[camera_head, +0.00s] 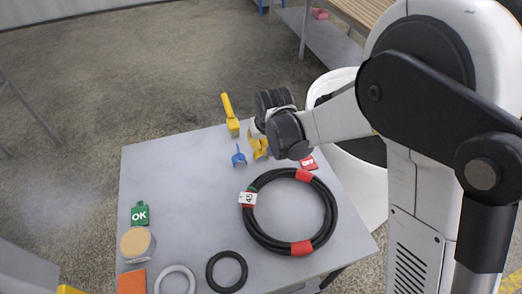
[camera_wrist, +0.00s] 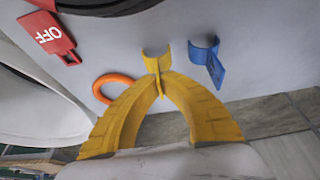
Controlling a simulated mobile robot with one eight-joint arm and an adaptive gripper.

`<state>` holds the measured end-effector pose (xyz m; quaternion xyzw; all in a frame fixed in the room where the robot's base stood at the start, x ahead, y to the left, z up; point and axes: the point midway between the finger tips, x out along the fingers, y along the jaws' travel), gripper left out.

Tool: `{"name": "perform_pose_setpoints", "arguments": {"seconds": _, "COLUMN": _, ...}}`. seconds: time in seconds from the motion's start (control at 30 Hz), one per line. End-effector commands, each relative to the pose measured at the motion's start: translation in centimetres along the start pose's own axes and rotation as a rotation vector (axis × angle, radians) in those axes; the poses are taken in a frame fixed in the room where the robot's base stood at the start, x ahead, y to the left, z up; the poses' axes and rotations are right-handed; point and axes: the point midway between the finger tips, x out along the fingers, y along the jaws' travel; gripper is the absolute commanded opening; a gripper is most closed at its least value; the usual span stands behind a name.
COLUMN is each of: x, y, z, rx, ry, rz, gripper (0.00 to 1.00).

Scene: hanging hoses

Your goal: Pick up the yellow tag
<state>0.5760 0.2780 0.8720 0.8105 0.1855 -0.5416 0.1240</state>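The yellow tag (camera_wrist: 156,62) shows in the wrist view as a small piece with a curved top and a narrow stem, much like the blue one beside it. My gripper (camera_wrist: 160,88) has two ribbed yellow fingers that come together at the tips, with the tag's stem pinched between them. In the head view my gripper (camera_head: 260,150) is over the table's far edge, and the tag cannot be told apart from the yellow fingers. Whether the tag touches the table is unclear.
A blue clip (camera_head: 239,156) lies close by. An orange ring (camera_wrist: 110,88) is beside a finger. A red OFF tag (camera_head: 308,163), coiled black hose (camera_head: 332,216) and yellow-handled tool (camera_head: 229,110) are near. A white bin (camera_head: 365,190) stands right of the table (camera_head: 185,170).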

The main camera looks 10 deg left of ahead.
Motion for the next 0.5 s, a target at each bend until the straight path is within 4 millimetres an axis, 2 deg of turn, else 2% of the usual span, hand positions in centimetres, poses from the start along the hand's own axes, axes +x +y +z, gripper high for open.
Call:
{"name": "perform_pose_setpoints", "arguments": {"seconds": 0.37, "x": -0.04, "y": 0.0, "z": -0.02, "rx": 0.0, "ry": 0.0, "rz": 0.0, "gripper": 0.0}}
{"name": "perform_pose_setpoints", "arguments": {"seconds": 0.5, "x": -0.64, "y": 0.0, "z": -0.27, "rx": 0.0, "ry": 0.0, "rz": 0.0, "gripper": 0.0}}
